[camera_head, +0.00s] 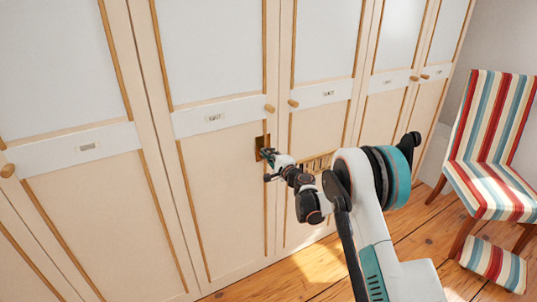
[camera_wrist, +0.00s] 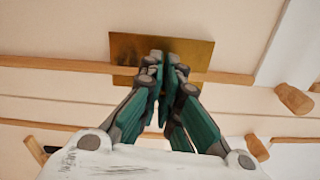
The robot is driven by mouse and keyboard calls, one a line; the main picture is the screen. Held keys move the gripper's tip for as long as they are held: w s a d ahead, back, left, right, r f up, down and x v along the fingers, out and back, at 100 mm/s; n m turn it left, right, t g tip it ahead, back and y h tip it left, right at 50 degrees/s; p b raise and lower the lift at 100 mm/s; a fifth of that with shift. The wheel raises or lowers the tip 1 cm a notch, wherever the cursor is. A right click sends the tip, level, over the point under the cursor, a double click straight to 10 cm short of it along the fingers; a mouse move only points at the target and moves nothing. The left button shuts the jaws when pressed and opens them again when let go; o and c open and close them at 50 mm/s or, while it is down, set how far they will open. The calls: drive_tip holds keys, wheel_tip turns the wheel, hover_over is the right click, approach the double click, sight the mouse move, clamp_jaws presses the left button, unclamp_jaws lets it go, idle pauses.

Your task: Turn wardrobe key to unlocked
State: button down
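A brass lock plate (camera_head: 260,147) sits on the wardrobe door (camera_head: 222,190), by its right edge below the white band. It also shows in the wrist view (camera_wrist: 205,48), behind my fingertips. My gripper (camera_head: 268,158) is at the plate. In the wrist view its two green-padded fingers (camera_wrist: 166,75) are drawn together, with only a narrow gap, over the middle of the plate. The key is hidden by the fingertips, so its angle cannot be told. The fingers look closed around the place where it sits.
Round wooden knobs (camera_head: 269,108) stick out from the doors above the plate. A slatted vent (camera_head: 318,162) is on the door to the right. A striped chair (camera_head: 490,150) stands at the right on the wooden floor (camera_head: 300,275). The doors are closed.

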drive_tip(key=shift+n, duration=0.7)
drive_tip(key=c, duration=1.1)
unclamp_jaws()
drive_tip(key=v, duration=1.2)
